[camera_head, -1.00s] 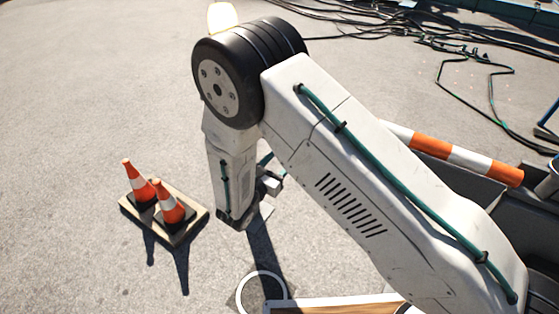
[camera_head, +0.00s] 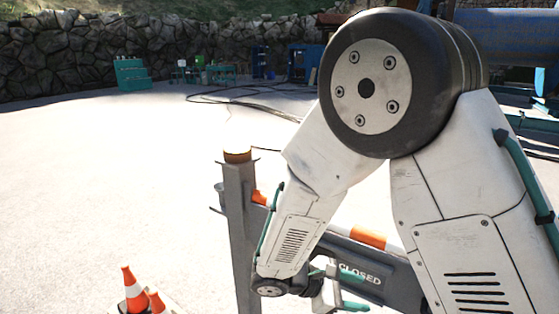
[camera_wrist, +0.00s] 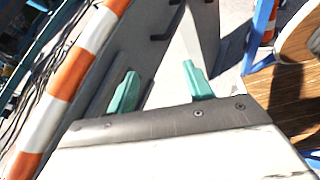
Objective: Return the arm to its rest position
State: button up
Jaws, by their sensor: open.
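My arm is bent at a large black elbow joint in the head view, with its forearm pointing down. My gripper (camera_head: 342,292) hangs at the lower middle, by a grey barrier marked CLOSED (camera_head: 372,272). In the wrist view, my gripper (camera_wrist: 160,84) has two teal fingers spread apart with nothing between them. An orange and white striped bar (camera_wrist: 70,85) runs along the left there. The head view does not show clearly whether my gripper touches the barrier.
A grey post (camera_head: 241,235) stands left of my forearm. Orange and white cones (camera_head: 134,290) stand at lower left. Black cables (camera_head: 245,97) lie on the far ground. A round wooden surface (camera_wrist: 298,90) and blue bars (camera_wrist: 262,35) are at right in the wrist view. Open pavement spreads left.

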jog(key=s+d+r+m+y, duration=0.5)
jog(key=s+r+m+y, duration=0.1)
jog(key=s+r+m, duration=0.2)
jog(key=s+d+r+m+y, duration=0.4)
jog(key=s+r+m+y, duration=0.3)
jog(key=s+r, duration=0.4)
jog(key=shift+s+d+r+m, duration=0.3)
jog(key=shift+r+m, duration=0.2)
jog(key=shift+r, duration=0.2)
